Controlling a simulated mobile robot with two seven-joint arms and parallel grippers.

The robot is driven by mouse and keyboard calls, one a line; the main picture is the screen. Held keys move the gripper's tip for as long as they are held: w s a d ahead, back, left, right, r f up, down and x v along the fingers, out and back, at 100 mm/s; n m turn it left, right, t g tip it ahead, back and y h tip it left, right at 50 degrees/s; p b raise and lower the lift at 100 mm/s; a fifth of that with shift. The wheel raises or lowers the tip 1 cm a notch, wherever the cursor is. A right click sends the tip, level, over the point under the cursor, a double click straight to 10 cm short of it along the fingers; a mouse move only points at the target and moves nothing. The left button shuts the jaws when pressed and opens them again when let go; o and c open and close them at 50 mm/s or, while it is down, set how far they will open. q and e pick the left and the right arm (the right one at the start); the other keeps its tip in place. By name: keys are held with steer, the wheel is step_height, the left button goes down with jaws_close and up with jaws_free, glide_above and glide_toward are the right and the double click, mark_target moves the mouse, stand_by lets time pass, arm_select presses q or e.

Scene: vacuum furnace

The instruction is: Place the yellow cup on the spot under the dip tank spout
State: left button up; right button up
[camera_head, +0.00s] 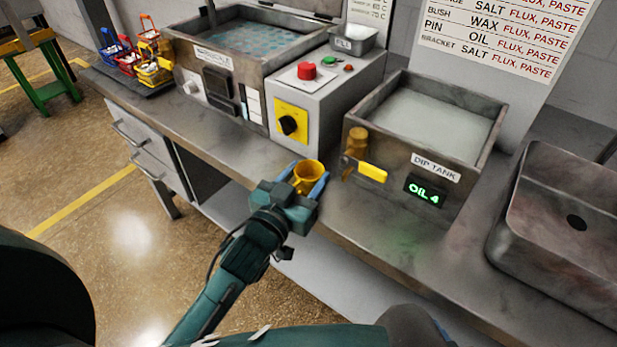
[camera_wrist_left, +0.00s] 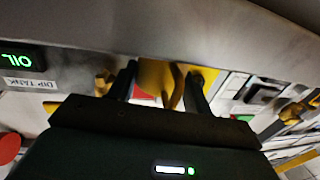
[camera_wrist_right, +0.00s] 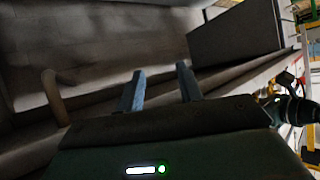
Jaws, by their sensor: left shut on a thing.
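The yellow cup (camera_head: 308,174) is upright between the fingers of my left gripper (camera_head: 306,187), which is shut on it. In the left wrist view the cup (camera_wrist_left: 158,82) shows between the two dark fingers of the gripper (camera_wrist_left: 165,85). The cup is near the bench's front edge, to the left of the dip tank (camera_head: 427,150). The brass spout (camera_head: 356,143) with its yellow handle (camera_head: 372,172) is on the tank's front left. The spot under the spout cannot be made out. My right gripper (camera_wrist_right: 160,88) is open and empty in the right wrist view.
A grey control box (camera_head: 312,100) with a red button and a yellow switch plate stands left of the tank. A sink (camera_head: 565,225) is at the right. Small coloured baskets (camera_head: 150,55) stand far left. The bench front (camera_head: 400,245) is clear.

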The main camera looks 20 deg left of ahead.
mark_target(305, 175)
arm_select(q)
steer(key=shift+r, duration=0.1)
steer(key=shift+r, duration=0.65)
step_height(305, 175, up, 16)
steer(key=p, duration=0.3)
steer(key=s+a+f+n+y+p, duration=0.2)
steer(key=s+a+f, duration=0.3)
steer(key=s+f, duration=0.3)
step_height(305, 175, down, 2)
steer(key=shift+a+f+y, duration=0.15)
steer(key=shift+y, duration=0.55)
arm_select(e)
steer(key=shift+s+d+r+g+h, duration=0.3)
steer(key=shift+d+r+h, duration=0.25)
steer(key=shift+d, duration=0.25)
steer(key=shift+r, duration=0.1)
steer(key=shift+w+a, duration=0.1)
